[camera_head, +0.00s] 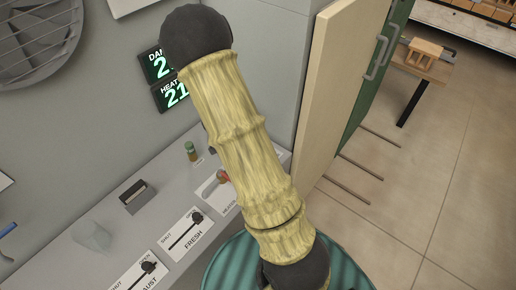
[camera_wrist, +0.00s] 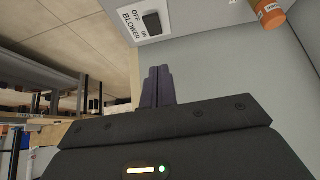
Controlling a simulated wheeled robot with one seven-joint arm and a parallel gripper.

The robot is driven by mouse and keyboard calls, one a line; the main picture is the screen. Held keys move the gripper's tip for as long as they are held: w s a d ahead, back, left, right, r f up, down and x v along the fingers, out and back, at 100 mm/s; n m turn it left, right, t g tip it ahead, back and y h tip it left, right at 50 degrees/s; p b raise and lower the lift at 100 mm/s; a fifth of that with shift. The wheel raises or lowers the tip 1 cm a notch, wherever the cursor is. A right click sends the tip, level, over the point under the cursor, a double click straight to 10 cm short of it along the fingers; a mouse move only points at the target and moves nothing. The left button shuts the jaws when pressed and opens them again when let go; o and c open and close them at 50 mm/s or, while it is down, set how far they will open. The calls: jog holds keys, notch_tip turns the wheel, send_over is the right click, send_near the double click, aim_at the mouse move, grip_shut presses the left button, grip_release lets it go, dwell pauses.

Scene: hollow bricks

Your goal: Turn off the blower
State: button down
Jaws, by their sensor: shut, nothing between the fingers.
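The blower switch is a black rocker (camera_wrist: 152,23) on a white plate (camera_wrist: 127,27) marked OFF, ON and BLOWER, at the top middle of the wrist view. I cannot tell which side of the rocker is pressed in. My gripper (camera_wrist: 158,72) is shut and empty, its dark fingertips together. In the wrist view the tips show just below the rocker and seem apart from it. In the head view my arm hides the blower switch and my gripper.
An orange cylinder (camera_wrist: 270,12) is to the right of the switch in the wrist view. The console holds FRESH (camera_head: 186,233) and EXHAUST (camera_head: 138,275) sliders, a black box (camera_head: 137,196), a clear cup (camera_head: 91,236) and a small bottle (camera_head: 191,152). A cream door (camera_head: 335,75) stands at right.

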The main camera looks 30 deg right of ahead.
jog(key=b+x, duration=0.2)
jog(key=x, duration=0.7)
jog(key=shift+d+f, duration=0.1)
jog(key=shift+f, duration=0.1)
notch_tip(320, 180, down, 4)
jog(key=shift+r, duration=0.25)
jog(key=shift+f, duration=0.45)
jog(key=shift+f+b, duration=0.1)
jog(key=shift+b, duration=0.25)
